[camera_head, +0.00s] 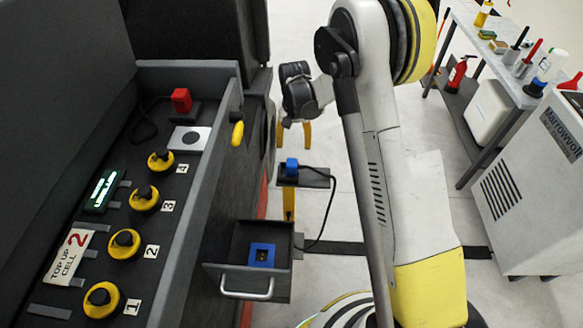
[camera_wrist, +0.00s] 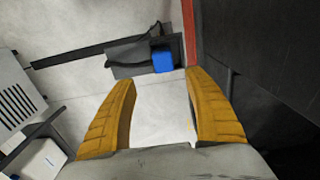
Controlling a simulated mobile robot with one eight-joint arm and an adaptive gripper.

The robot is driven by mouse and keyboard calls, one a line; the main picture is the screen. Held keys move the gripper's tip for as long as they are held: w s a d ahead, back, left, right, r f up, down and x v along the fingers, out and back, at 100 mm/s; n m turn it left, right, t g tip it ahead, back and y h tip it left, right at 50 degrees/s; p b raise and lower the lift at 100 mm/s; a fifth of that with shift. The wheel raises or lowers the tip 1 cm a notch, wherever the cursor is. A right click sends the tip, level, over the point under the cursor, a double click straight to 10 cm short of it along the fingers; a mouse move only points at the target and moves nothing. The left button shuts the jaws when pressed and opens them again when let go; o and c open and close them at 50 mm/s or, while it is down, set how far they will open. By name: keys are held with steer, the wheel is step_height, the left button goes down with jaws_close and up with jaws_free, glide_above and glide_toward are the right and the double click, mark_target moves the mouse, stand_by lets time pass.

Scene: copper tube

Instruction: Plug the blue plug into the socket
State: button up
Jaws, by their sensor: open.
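The blue plug (camera_head: 291,167) stands on a small dark shelf (camera_head: 318,178), with a black cable running from it. It also shows in the wrist view (camera_wrist: 163,61), beyond my fingertips and nearer the right one. The socket (camera_head: 262,255), a blue square with a dark centre, lies in an open grey drawer (camera_head: 232,282) below the shelf in the head view. It does not show in the wrist view. My gripper (camera_head: 293,133) is open and empty, its yellow fingers above the plug in the head picture and apart from it. The fingers also show in the wrist view (camera_wrist: 160,82).
A dark console with several yellow knobs (camera_head: 124,244) and a red plug-like block (camera_head: 181,99) stands at left. The cabinet wall (camera_wrist: 250,50) is close on the gripper's right in the wrist view. A workbench (camera_head: 500,75) and a white machine (camera_head: 535,185) stand at right.

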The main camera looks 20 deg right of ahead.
mark_target(291, 162)
stand_by(0.3)
steer(key=shift+f+b, duration=1)
steer(key=shift+f, duration=1.8)
steer(key=f+b, duration=0.2)
steer(key=f, duration=0.1)
steer(key=f+b, duration=0.1)
steer(key=f, duration=0.1)
steer(key=shift+a+f, duration=0.15)
steer(key=shift+a, duration=0.2)
steer(key=c, duration=1.2)
